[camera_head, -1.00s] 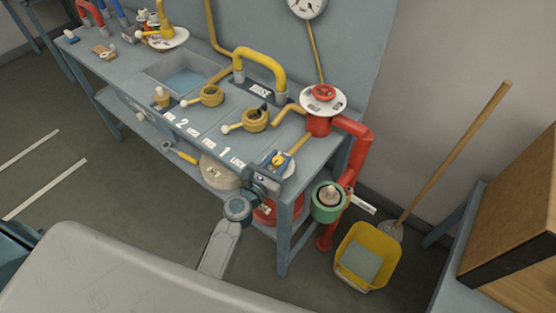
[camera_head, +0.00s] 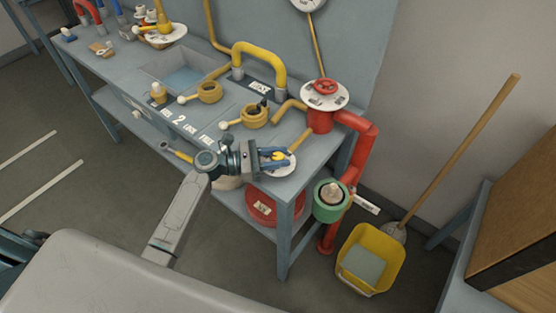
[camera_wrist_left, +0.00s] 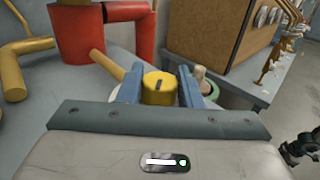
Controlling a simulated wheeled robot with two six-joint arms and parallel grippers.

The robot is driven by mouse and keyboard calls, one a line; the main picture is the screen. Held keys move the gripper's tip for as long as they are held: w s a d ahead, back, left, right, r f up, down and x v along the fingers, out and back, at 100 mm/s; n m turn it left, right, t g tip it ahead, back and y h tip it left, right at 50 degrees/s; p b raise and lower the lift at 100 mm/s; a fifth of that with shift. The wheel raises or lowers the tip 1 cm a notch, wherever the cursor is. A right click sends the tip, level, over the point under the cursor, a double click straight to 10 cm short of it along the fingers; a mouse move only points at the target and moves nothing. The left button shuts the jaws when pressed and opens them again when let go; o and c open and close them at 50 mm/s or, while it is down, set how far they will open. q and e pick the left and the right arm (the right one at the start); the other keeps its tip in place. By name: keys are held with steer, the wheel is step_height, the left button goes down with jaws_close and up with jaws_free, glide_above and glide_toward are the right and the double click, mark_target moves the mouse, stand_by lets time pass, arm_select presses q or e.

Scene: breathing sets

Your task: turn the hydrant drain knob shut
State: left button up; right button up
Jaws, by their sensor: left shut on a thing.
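The drain knob (camera_head: 281,158) is a small yellow knob on a white round plate (camera_head: 285,170) at the front right corner of the blue-grey bench. A tan pipe runs from it toward the red hydrant pipe (camera_head: 319,122). My left gripper (camera_head: 276,157) reaches it from the left, with its blue fingers on either side of the knob. In the left wrist view the yellow knob (camera_wrist_left: 158,88), with a dark slot on top, sits between the two blue fingers. The fingers are shut on it and partly hide its sides. My right gripper does not show.
A green-ringed outlet (camera_head: 330,205) hangs off the bench's right side. Yellow ring fittings (camera_head: 254,115) stand left of the knob.

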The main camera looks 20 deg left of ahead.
arm_select(q)
steer(key=m+g+h+b, duration=0.1)
steer(key=m+g, duration=0.1)
steer(key=g, duration=0.1)
steer(key=m+g+h, duration=0.1)
steer(key=m+g, duration=0.1)
steer(key=g, duration=0.1)
steer(key=shift+w+g+b, duration=0.1)
steer(key=shift+g+b, duration=0.2)
steer(key=shift+b, duration=0.1)
steer(key=shift+m+g+b, duration=0.4)
steer(key=shift+m+g, duration=1.1)
steer(key=shift+g, duration=0.9)
steer(key=o, duration=1)
steer(key=shift+c, duration=0.2)
